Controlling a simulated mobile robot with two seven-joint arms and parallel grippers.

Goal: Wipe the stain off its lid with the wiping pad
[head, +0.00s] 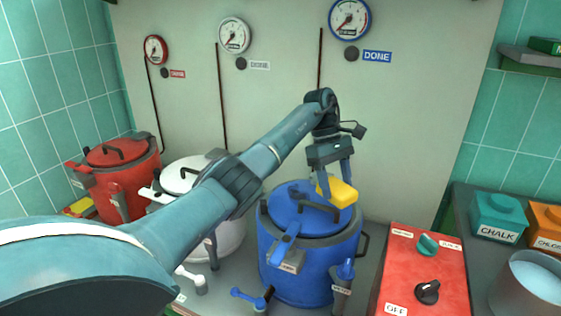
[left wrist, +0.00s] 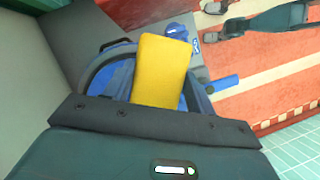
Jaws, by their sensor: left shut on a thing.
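My left gripper (head: 337,188) is shut on the yellow wiping pad (head: 342,193). It holds the pad low at the right side of the lid (head: 290,213) of the blue kettle (head: 290,262). I cannot tell whether the pad touches the lid. In the left wrist view the pad (left wrist: 160,72) covers much of the blue lid (left wrist: 118,72) behind it. I cannot make out a stain; the pad, the arm and the lid's handle hide parts of the lid. My right gripper is not in view.
A white kettle (head: 225,240) and a red kettle (head: 120,180) stand to the left. A red control box (head: 420,265) with two knobs stands right of the blue kettle. Gauges hang on the back panel. A chalk box (head: 497,218) and a metal pot (head: 528,287) are at far right.

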